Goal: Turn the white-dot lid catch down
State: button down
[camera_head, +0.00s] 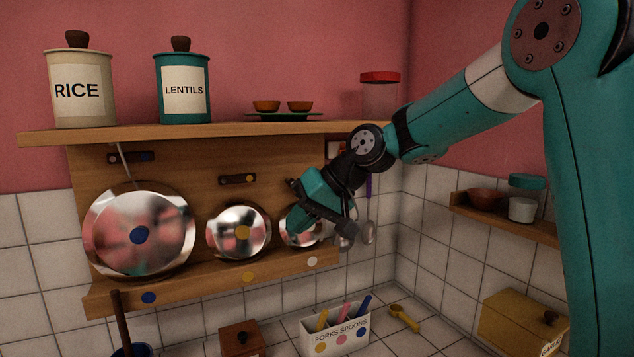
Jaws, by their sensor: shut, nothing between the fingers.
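The white-dot lid catch is not visible; my arm and gripper cover the part of the wooden back board where it would be. A white dot (312,261) marks the ledge below the smallest steel lid (292,236), which is partly hidden behind my gripper. My gripper (297,222) is shut and empty, in front of that lid and the board; I cannot tell whether it touches either. The catch with a blue dot (130,157) and the catch with a yellow dot (238,179) both lie about level above their lids.
The blue-dot lid (138,210) and yellow-dot lid (233,245) stand on the ledge to the left. The upper shelf (230,132) holds canisters and bowls. A forks-and-spoons box (337,339) stands below.

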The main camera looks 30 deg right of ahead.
jog(key=w+d+r+m+t+p, duration=0.1)
jog(key=w+d+r+m+t, duration=0.1)
jog(key=w+d, duration=0.6)
jog(key=w+d+r+m+t+p, duration=0.1)
jog(key=w+d+r+m+t, duration=0.2)
jog(key=d, duration=0.8)
jog(key=f+p+x, duration=0.1)
jog(key=p+x, duration=0.3)
jog(key=x, duration=0.7)
jog(key=shift+d, duration=0.45)
jog(key=shift+a, duration=0.15)
